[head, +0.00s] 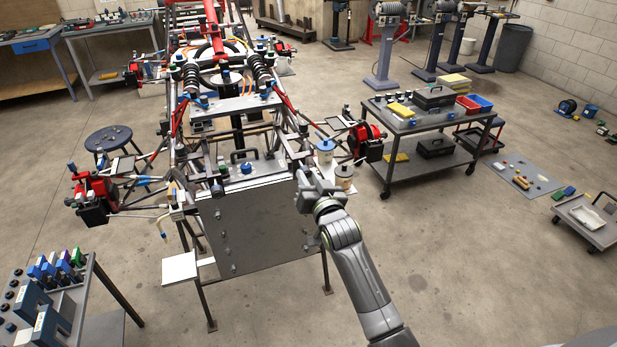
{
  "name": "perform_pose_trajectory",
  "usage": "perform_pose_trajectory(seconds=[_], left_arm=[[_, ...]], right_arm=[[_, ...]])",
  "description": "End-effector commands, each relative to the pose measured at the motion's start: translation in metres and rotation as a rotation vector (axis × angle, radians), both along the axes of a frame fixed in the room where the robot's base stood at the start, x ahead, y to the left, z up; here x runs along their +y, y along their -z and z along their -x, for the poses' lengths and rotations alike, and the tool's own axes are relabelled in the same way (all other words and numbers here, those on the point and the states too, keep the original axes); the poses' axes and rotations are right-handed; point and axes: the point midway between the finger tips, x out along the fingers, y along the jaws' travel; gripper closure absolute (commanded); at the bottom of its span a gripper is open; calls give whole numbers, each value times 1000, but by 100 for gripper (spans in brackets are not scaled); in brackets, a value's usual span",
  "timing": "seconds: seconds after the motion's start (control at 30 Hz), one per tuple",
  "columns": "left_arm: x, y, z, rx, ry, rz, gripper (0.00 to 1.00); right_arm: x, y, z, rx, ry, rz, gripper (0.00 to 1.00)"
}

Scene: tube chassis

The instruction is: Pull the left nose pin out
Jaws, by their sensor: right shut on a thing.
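The tube chassis (205,170) stands in the middle, with its nose towards me. A flat grey nose panel (265,235) closes its front. My right gripper (303,186) is at the upper right corner of this panel, shut on a small part there. The part is hidden by the jaws; from its place at this corner I take it for the left nose pin. I cannot tell whether it still sits in its hole. My left gripper is not in view.
A tool cart (432,125) with boxes and bins stands right of the chassis. A low cart (590,218) is at the far right. A bench with blue parts (50,285) is at the lower left. The floor right of my arm is clear.

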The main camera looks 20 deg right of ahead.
Motion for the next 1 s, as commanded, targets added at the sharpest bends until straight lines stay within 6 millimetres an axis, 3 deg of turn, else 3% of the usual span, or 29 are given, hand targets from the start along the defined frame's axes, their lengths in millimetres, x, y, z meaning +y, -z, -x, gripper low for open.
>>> perform_pose_trajectory(seconds=[0.13, 0.27, 0.3, 0.43, 0.77, 1.0], left_arm=[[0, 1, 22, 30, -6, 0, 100], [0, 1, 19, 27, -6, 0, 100], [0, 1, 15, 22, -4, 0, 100], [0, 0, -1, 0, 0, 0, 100], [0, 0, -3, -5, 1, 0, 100], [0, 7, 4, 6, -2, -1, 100]], right_arm=[[0, 0, 2, -2, 0, -3, 100], [0, 0, 1, -2, 0, -3, 100], [0, 0, 1, -2, 0, -3, 71], [0, -1, 1, -3, 0, -3, 54], [0, -1, 3, -4, -1, -3, 54], [-1, 1, 25, -5, 1, -5, 54]])
